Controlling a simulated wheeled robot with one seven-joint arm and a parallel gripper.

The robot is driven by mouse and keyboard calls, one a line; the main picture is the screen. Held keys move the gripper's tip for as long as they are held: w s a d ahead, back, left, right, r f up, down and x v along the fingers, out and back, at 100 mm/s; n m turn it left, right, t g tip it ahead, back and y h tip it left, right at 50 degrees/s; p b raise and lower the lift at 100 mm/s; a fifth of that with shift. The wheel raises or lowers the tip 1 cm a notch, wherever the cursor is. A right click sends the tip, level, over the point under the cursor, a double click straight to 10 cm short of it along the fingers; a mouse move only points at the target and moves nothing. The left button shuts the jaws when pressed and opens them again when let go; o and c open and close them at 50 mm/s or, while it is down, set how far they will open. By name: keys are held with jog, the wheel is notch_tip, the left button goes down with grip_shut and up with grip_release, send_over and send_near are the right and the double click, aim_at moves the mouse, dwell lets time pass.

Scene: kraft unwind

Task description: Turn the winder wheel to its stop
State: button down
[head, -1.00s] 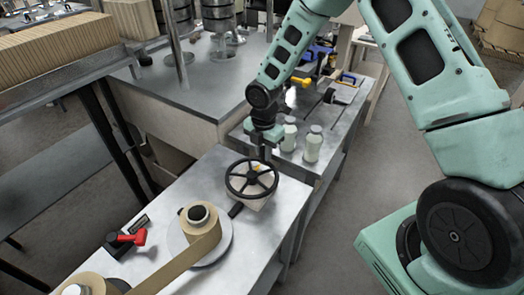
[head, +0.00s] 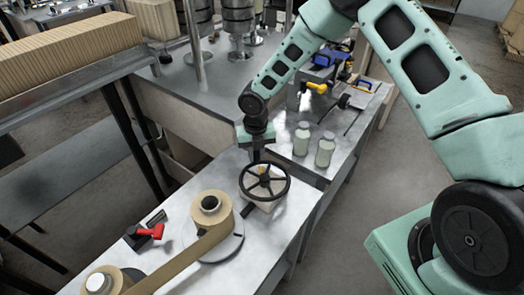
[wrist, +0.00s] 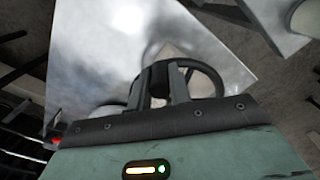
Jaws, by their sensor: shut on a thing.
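The winder wheel (head: 285,182) is a black spoked handwheel lying nearly flat on a pale block on the metal table. A small yellow spot shows near its hub. My gripper (head: 257,158) points down at the wheel's far rim, a little left of its middle. In the wrist view my gripper (wrist: 161,88) is shut on a dark part of the wheel between its fingers, and the wheel's rim (wrist: 218,78) curves away to the right. The exact grasp is partly hidden by the fingers.
A kraft paper roll (head: 210,208) stands on a round plate left of the wheel, with its strip running to the front left. A red-handled tool (head: 147,234) lies farther left.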

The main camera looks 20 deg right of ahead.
jog(key=shift+s+a+n, duration=0.1)
jog(key=shift+a+n, duration=0.8)
jog(key=shift+n, duration=0.3)
jog(key=c, duration=1.3)
grip_release()
jog(key=shift+r, duration=0.1)
jog(key=shift+r, duration=0.35)
notch_tip(320, 180, up, 17)
jog(key=b, duration=0.3)
jog(key=shift+f, duration=0.2)
jog(key=shift+s, duration=0.1)
